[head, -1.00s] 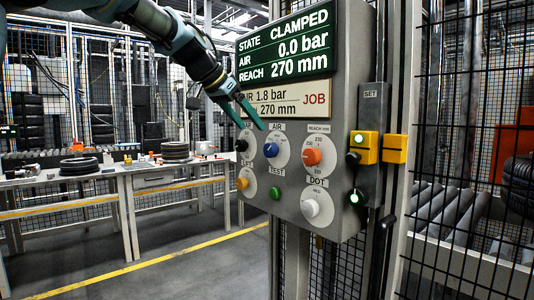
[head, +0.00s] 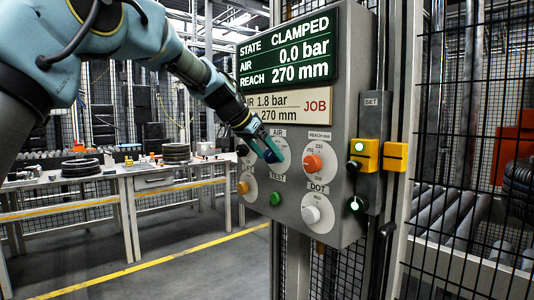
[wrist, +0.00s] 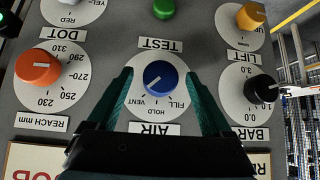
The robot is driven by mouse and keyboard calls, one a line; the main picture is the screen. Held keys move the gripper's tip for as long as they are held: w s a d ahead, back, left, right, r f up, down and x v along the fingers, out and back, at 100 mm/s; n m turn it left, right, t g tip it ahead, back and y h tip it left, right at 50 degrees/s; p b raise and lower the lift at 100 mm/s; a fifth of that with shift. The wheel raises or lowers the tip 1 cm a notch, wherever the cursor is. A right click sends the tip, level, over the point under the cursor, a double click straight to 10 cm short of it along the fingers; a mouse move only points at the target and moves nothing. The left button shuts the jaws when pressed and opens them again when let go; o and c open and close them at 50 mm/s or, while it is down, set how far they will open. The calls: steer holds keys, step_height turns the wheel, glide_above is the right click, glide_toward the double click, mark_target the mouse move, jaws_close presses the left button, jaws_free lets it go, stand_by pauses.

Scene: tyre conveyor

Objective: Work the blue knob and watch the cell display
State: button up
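The blue knob (wrist: 160,77) sits on the AIR dial of the grey panel. In the wrist view its white mark points down-left, toward the VENT side. My gripper (wrist: 158,80) is open, one finger on each side of the knob, with gaps visible. In the head view my gripper (head: 268,148) is at the AIR dial and partly hides the blue knob (head: 272,156). The cell display (head: 286,48) reads STATE CLAMPED, AIR 0.0 bar, REACH 270 mm. The job card (head: 317,105) below shows 1.8 bar and 270 mm, partly covered by my gripper.
Close around are the orange reach knob (head: 312,163), black knob (head: 242,150), yellow knob (head: 243,188), green test button (head: 276,198) and white DOT knob (head: 312,214). A yellow SET unit (head: 365,154) with green lights is at right. Benches (head: 150,180) stand behind at left.

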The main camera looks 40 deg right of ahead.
jaws_close()
stand_by(0.5)
steer(key=shift+w, duration=0.1)
steer(key=n+g+p, duration=0.1)
steer(key=g+p, duration=0.1)
steer(key=g, duration=0.1)
steer(key=shift+w+r+n+p, duration=0.1)
steer(key=shift+w+n+p, duration=0.2)
steer(key=shift+n, duration=0.1)
steer(key=n+g+p, duration=0.2)
steer(key=g+p, duration=0.1)
steer(key=g, duration=0.1)
steer(key=shift+w, duration=0.2)
steer(key=n+g, duration=0.1)
steer(key=f+n+g+h+p, duration=0.1)
steer(key=g, duration=0.1)
steer(key=shift+w+n+g, duration=0.15)
steer(key=shift+n+g, duration=0.15)
steer(key=shift+f+n+g+h+b, duration=0.15)
steer(key=shift+n+g+h+b, duration=0.2)
steer(key=shift+n+g+h, duration=0.65)
steer(key=shift+n, duration=0.3)
jaws_free()
